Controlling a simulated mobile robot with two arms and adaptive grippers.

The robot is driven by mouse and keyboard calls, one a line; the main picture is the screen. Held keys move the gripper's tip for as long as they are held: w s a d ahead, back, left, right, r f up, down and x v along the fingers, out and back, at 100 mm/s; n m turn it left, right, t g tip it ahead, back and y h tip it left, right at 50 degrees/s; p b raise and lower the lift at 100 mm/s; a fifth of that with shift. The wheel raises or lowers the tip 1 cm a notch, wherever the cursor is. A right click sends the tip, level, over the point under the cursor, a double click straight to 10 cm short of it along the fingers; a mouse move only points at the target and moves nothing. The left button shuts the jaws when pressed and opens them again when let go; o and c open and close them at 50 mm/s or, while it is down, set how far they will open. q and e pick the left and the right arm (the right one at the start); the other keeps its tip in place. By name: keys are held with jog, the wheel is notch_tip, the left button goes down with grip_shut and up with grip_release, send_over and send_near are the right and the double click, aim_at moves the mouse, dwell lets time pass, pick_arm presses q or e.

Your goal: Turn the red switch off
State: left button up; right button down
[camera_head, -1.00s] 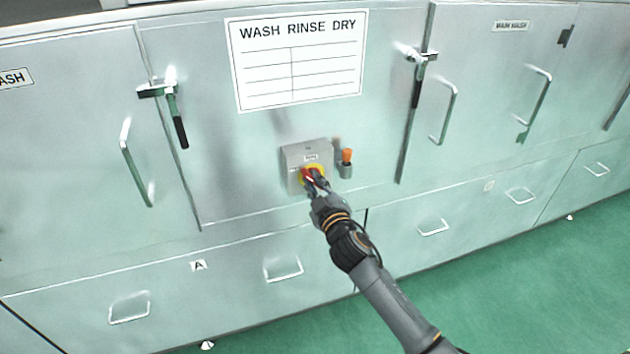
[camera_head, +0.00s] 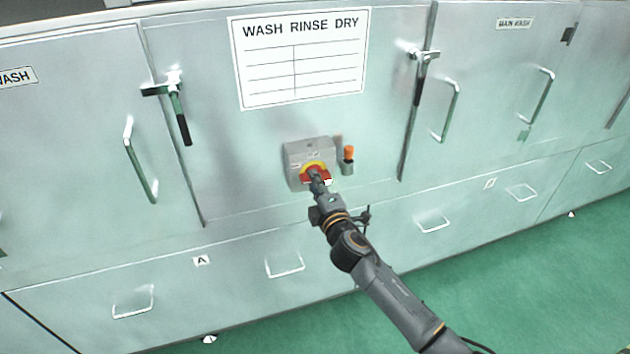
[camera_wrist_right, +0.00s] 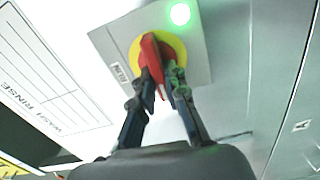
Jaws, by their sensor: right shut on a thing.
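The red switch (camera_head: 315,175) is a rotary knob on a yellow disc, set on a grey box (camera_head: 299,157) on the front of the steel machine. My right gripper (camera_head: 318,182) is at the knob and covers part of it in the head view. In the right wrist view the red knob (camera_wrist_right: 151,55) sits between the two fingers of my right gripper (camera_wrist_right: 160,88), which is shut on it. A green light (camera_wrist_right: 180,14) glows beside the yellow disc. My left gripper is not in view.
An orange-topped fitting (camera_head: 348,160) sticks out just right of the box. Latch handles (camera_head: 178,110) and door handles (camera_head: 140,165) stand out from the machine front. A white "WASH RINSE DRY" sign (camera_head: 300,60) is above. Green floor (camera_head: 520,290) is free at the lower right.

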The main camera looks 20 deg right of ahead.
jog(key=shift+f+n, duration=0.15)
jog(key=shift+n, duration=0.25)
jog(key=c, duration=1.4)
grip_release()
jog(key=shift+o, duration=0.2)
jog(key=s, duration=1.2)
jog(key=shift+d, duration=0.2)
